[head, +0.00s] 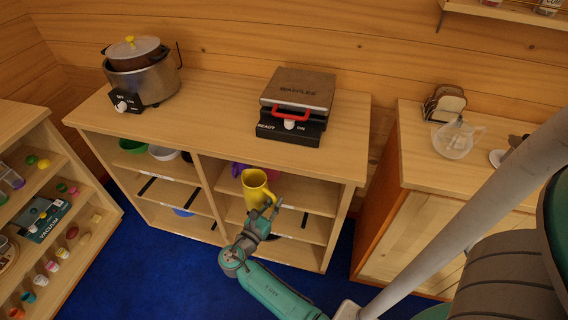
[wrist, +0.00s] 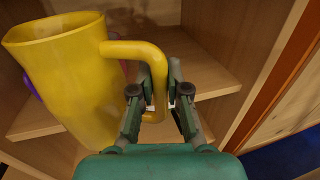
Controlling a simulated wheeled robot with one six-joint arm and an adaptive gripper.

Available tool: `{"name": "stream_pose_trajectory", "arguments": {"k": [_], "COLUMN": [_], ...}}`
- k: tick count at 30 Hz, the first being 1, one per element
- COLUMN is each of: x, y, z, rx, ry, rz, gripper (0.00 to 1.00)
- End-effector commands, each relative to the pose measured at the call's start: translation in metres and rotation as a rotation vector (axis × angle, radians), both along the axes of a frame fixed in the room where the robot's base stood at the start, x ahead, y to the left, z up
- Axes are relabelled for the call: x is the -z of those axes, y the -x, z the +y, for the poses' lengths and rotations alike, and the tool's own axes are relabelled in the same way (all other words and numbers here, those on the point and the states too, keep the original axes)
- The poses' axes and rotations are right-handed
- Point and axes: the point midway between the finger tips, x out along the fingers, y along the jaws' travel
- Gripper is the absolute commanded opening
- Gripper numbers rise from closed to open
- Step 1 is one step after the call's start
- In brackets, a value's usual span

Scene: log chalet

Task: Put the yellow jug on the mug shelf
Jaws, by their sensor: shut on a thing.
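The yellow jug (head: 257,187) is upright at the front of the right-hand section of the open shelf unit, near its upper shelf. In the wrist view the jug (wrist: 70,85) fills the left side, with its handle toward me. My gripper (head: 268,213) is shut on the jug's handle, and the fingers (wrist: 160,100) show on both sides of it. I cannot tell whether the jug's base touches a shelf board. A purple thing (head: 238,170) is partly hidden behind the jug on the upper shelf. I cannot read which shelf is the mug shelf.
The shelf unit's top (head: 220,105) bears a cooker (head: 140,80) and a waffle iron (head: 297,100). Bowls, one green (head: 132,146), sit in the left section. A cabinet (head: 440,185) with a clear jug (head: 455,140) stands to the right. A stocked shelf (head: 45,210) is at left.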

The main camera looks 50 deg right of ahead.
Motion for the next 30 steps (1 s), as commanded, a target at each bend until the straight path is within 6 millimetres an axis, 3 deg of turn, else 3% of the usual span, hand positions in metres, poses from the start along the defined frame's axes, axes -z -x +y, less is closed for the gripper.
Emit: {"name": "stream_pose_trajectory", "arguments": {"k": [3, 9, 14, 30], "x": [0.001, 0.001, 0.001, 0.001], "y": [0.030, 0.060, 0.068, 0.089], "z": [-0.016, -0.024, -0.041, -0.148], "rx": [0.168, 0.318, 0.346, 0.342], "ry": [0.002, 0.001, 0.001, 0.001], "rz": [-0.003, -0.003, -0.003, -0.004], "gripper": [0.00, 0.00, 0.00, 0.00]}}
